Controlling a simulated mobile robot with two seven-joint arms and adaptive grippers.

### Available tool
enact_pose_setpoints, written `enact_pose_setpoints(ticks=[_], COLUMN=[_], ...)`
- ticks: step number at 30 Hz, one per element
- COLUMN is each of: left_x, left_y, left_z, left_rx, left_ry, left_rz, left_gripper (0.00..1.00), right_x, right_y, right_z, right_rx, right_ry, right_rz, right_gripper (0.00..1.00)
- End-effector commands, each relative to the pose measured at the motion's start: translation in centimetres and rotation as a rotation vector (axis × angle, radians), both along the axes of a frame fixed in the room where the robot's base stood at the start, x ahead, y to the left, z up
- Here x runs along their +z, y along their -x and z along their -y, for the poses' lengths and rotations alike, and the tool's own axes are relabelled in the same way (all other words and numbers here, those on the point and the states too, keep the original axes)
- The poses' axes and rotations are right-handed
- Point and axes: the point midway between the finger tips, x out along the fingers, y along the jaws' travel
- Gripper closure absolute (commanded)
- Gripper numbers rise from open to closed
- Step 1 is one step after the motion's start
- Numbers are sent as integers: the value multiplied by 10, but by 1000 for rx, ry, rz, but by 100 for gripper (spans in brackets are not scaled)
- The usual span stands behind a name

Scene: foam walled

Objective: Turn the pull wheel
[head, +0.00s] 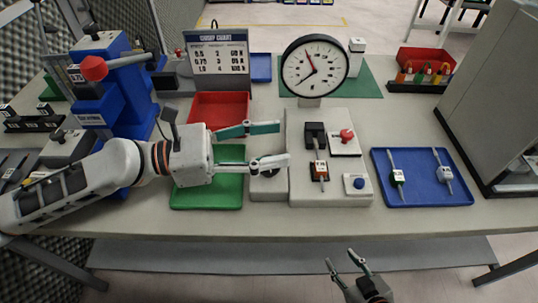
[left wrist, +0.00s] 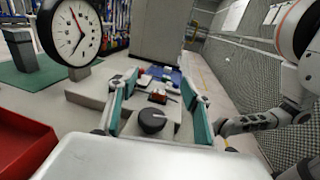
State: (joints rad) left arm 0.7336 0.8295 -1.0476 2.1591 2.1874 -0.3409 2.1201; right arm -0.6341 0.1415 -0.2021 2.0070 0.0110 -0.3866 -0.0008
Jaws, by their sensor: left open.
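The pull wheel appears to be the round dark knob (left wrist: 152,121) on a small pale block, seen between my fingers in the left wrist view. In the head view it is mostly hidden under the lower finger of my left gripper (head: 281,144). That gripper is open and empty, reaching in from the left at the left edge of the grey fixture (head: 333,195). In the left wrist view its green-padded fingers (left wrist: 157,112) are spread to either side of the wheel, with no visible contact. My right gripper (head: 340,257) is open and empty, in front of the table.
A round dial (head: 315,65) stands behind the fixture, which carries a red knob (head: 346,135) and a blue button (head: 357,183). A green tray (head: 210,194) and red tray (head: 219,109) lie near my left gripper. A blue tray (head: 420,190) lies right of the fixture.

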Motion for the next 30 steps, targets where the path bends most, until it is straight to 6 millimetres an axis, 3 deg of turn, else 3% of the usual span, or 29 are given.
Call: enact_pose_setpoints(ticks=[6,12,30], left_x=[30,43,45], left_y=[0,0,0], left_z=[0,0,0], left_rx=[-1,0,0], left_ry=[-1,1,0], left_rz=[4,0,-1], left_gripper=[51,51,51], right_x=[0,0,0], right_y=[-1,-1,-1], right_z=[0,0,0], right_rx=[-1,-1,-1], right_ry=[0,-1,-1], right_rz=[1,1,1], right_gripper=[60,60,60])
